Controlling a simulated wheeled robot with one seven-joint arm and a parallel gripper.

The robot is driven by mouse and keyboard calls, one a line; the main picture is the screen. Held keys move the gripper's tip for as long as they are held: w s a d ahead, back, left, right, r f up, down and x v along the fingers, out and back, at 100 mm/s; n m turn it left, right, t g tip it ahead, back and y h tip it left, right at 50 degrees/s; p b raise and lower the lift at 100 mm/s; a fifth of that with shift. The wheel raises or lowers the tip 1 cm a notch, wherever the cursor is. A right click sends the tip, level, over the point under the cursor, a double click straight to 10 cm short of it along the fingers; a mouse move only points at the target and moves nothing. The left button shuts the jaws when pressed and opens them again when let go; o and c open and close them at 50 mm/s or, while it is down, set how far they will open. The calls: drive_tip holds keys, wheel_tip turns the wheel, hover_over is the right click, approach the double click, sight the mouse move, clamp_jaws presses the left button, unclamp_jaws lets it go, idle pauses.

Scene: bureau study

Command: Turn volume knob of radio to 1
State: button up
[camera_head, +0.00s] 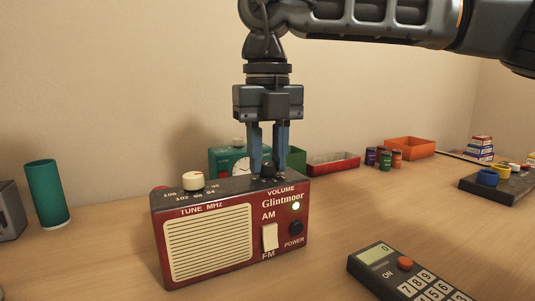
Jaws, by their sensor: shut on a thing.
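The red radio (232,229) stands on the desk, with a cream grille at the left and a cream AM/FM switch at the right of its front. Its black volume knob (268,170) is on the top, near the right end, above the word VOLUME. My gripper (269,164) points straight down from above, its two blue fingers shut on the knob, one on each side. The knob's scale is partly hidden and too small to read. A cream tuning knob (193,181) is on the top left.
A calculator (408,275) lies front right. A green cylinder (47,194) stands at the left. Behind the radio are a green clock (230,159) and a red tray (334,163). Small cans (384,158) and an orange bin (410,147) stand farther back.

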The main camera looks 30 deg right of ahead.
clamp_jaws()
drive_tip(key=shift+r+n, duration=0.1)
drive_tip(key=shift+n, duration=0.2)
drive_tip(key=n+p, duration=0.2)
drive_tip(key=shift+n, duration=0.3)
drive_tip(key=n+p, duration=0.1)
drive_tip(key=n, duration=0.2)
drive_tip(key=shift+n+p, duration=0.3)
drive_tip(key=n+p, duration=0.1)
drive_tip(key=n, duration=0.3)
drive_tip(key=shift+p, duration=0.35)
drive_tip(key=shift+n+p, duration=0.65)
drive_tip(key=shift+n, duration=1.85)
